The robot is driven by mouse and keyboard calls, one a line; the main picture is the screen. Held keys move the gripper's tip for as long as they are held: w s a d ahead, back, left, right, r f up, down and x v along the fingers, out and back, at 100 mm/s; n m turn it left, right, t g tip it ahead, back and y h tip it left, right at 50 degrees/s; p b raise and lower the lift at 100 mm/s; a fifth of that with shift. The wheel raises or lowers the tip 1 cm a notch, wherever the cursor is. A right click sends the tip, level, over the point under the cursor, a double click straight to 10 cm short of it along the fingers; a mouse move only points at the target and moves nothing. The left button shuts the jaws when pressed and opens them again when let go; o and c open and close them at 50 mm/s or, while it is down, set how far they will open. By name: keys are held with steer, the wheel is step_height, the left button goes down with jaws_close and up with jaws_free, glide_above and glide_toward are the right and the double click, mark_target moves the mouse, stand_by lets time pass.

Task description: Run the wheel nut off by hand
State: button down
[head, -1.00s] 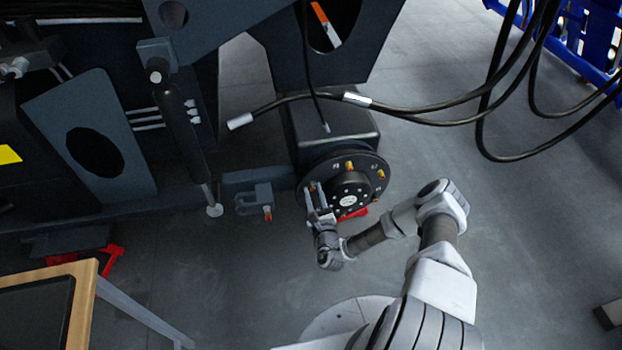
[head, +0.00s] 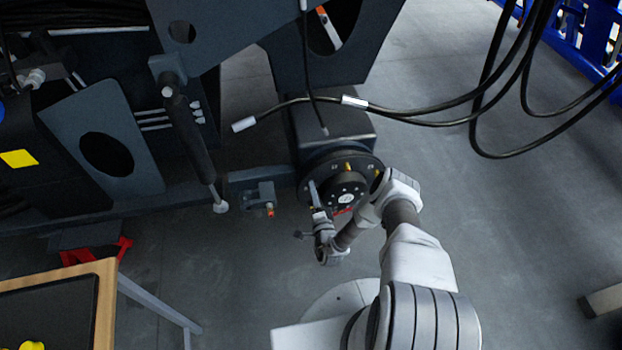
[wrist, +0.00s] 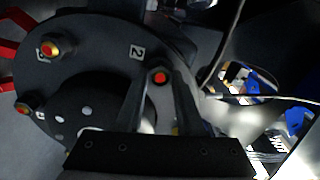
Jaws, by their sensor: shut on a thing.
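The dark round wheel hub (head: 345,190) is on the end of the axle in the head view, and its flange (wrist: 95,35) fills the upper left of the wrist view. My gripper (head: 314,196) is at the hub's left side. In the wrist view its two fingers (wrist: 158,88) are closed around a stud with a red end, the wheel nut (wrist: 160,77), near a plate marked 2. The fingers hide most of that nut's sides. Two other brassy nuts with red centres, one at the upper left (wrist: 50,48) and one lower (wrist: 25,108), sit on the flange.
Black hoses (head: 430,118) hang above and right of the hub. A cylinder rod (head: 190,135) and a small bracket (head: 259,196) are to its left. A wood-edged table (head: 104,300) stands at lower left. The floor at right is largely clear.

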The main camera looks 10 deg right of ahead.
steer(key=shift+s+d+f+n+p, duration=0.1)
steer(key=shift+n+p, duration=0.1)
steer(key=shift+n, duration=0.85)
steer(key=shift+s+a+f+n+p, duration=0.1)
steer(key=shift+s+n+p, duration=0.1)
steer(key=shift+n, duration=0.8)
steer(key=shift+s+d+n+p, duration=0.1)
steer(key=shift+n+p, duration=0.1)
steer(key=shift+n, duration=0.85)
steer(key=c, duration=0.9)
jaws_free()
steer(key=o, duration=0.4)
steer(key=shift+w+r, duration=0.15)
steer(key=shift+w, duration=0.1)
steer(key=shift+c, duration=0.9)
steer(key=shift+s+p, duration=0.4)
steer(key=shift+s, duration=0.7)
